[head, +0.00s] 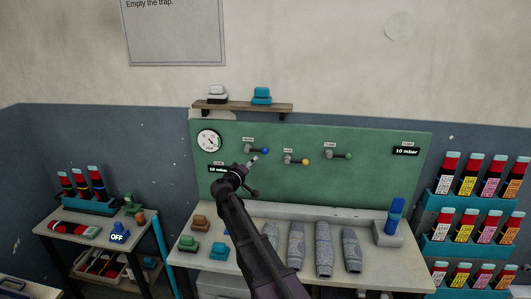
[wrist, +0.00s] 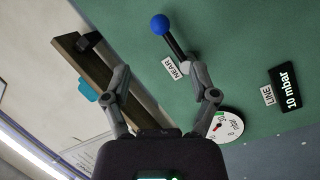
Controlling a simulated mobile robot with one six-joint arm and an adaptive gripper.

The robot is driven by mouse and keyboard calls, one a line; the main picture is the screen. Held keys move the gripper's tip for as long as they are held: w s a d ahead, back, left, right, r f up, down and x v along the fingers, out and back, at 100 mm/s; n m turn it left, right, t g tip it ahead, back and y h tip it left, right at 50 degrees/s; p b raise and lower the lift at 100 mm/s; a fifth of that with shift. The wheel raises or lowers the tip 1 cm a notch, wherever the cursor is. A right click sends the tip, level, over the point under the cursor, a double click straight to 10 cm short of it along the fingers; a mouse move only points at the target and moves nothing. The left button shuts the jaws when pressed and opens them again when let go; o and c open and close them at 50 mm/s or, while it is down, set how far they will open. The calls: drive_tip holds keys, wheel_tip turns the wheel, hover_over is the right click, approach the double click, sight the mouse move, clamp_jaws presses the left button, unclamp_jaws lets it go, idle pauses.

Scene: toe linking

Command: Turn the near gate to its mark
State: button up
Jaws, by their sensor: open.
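The near gate is a short dark lever with a blue knob (head: 265,150) on the green panel (head: 380,165). Its handle points to the right in the head view, under a small white label. In the wrist view the blue knob (wrist: 159,24) and dark handle lie ahead of my fingers, beside the NEAR label (wrist: 171,67). My gripper (head: 252,164) is just below and left of the lever in the head view. In the wrist view my gripper (wrist: 160,80) is open and empty, its fingers apart. No mark for the lever can be made out.
A yellow-knobbed lever (head: 305,161) and a green-knobbed lever (head: 348,155) are to the right. A round gauge (head: 208,140) is left. A wooden shelf (head: 243,107) juts out above. Grey socks (head: 323,250) lie on the bench (head: 195,267) below.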

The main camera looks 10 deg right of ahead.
sight(263, 152)
drive_tip(key=x, duration=1.1)
drive_tip(key=shift+w+d, duration=0.25)
clamp_jaws()
